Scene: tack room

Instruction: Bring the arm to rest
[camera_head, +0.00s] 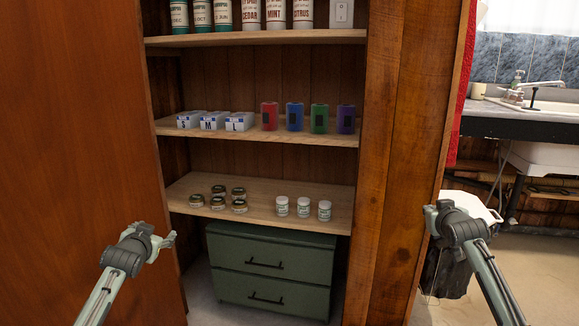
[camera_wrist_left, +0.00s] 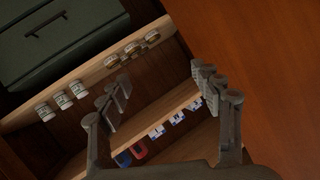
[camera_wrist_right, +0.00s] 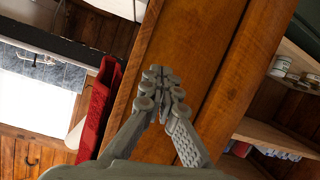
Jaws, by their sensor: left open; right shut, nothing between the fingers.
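My left gripper (camera_head: 158,238) is in front of the open wooden door at the left, apart from the shelves. In the left wrist view its fingers (camera_wrist_left: 160,90) are spread, with nothing between them. My right gripper (camera_head: 436,210) is in front of the right edge of the cabinet, near the sink area. In the right wrist view its fingertips (camera_wrist_right: 160,76) meet and hold nothing.
The cabinet's upper shelf (camera_head: 260,37) holds bottles, the middle shelf (camera_head: 330,139) boxes and coloured cylinders, the lower shelf (camera_head: 265,190) small jars. A green drawer unit (camera_head: 270,268) stands below. A wooden door (camera_head: 70,130) stands left; a red cloth (camera_head: 461,90) hangs right.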

